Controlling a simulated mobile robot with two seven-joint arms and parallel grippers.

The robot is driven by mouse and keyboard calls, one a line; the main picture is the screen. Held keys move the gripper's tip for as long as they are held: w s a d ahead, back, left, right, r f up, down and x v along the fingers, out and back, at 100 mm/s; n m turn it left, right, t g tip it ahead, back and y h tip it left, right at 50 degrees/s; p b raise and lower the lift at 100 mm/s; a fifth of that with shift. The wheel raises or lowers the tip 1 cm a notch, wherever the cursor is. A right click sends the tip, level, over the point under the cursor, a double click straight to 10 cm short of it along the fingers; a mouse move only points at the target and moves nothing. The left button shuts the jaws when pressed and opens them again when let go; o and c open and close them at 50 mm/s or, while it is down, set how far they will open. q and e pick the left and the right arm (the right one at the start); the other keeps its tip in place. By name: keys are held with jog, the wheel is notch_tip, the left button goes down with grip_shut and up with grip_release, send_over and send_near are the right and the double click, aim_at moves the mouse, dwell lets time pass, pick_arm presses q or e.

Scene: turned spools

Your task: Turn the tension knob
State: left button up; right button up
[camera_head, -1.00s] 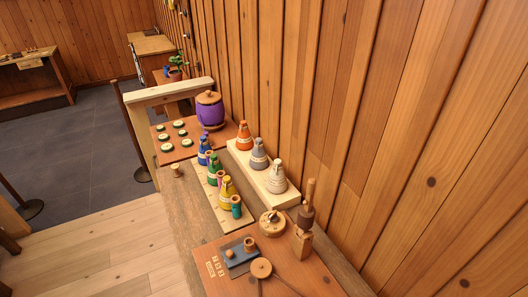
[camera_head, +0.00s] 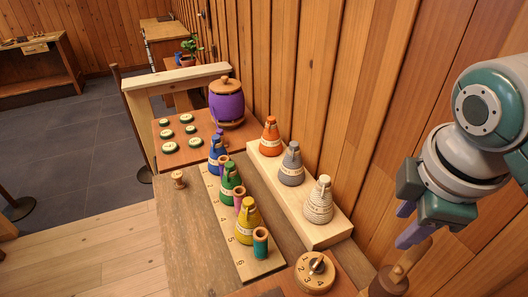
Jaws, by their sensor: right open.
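A round wooden knob (camera_head: 315,272) with numbers on its face and a small dark-and-light pointer on top sits at the near end of the bench, on a reddish-brown board. I take it for the tension knob. My right gripper (camera_head: 409,222) is in from the right, green with purple fingers. It is open and empty, up and to the right of the knob in the picture, apart from it. My left gripper is not in view.
A wooden handle on a dark base (camera_head: 393,281) stands right of the knob, below my right gripper. Orange, grey and cream cones (camera_head: 319,200) stand on a pale block behind. Blue, green and yellow cones (camera_head: 247,221) stand on a numbered board. A wooden wall bounds the right.

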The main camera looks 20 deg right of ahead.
jog(key=w+f+n+g+b, duration=0.1)
jog(key=w+f+n+b, duration=0.25)
jog(key=f+b, duration=0.4)
jog(key=w+f+n+b, duration=0.3)
jog(key=w+f+b, duration=0.1)
jog(key=f+b, duration=0.35)
jog(key=n+g+y+b, duration=0.1)
jog(key=n+y+b, duration=0.1)
jog(key=n+b, duration=0.6)
send_near(319, 261)
jog(key=shift+m, duration=0.45)
notch_tip(319, 261, down, 9)
jog(key=b, duration=0.4)
jog(key=shift+w+r, duration=0.15)
jog(key=shift+r, duration=0.05)
grip_shut()
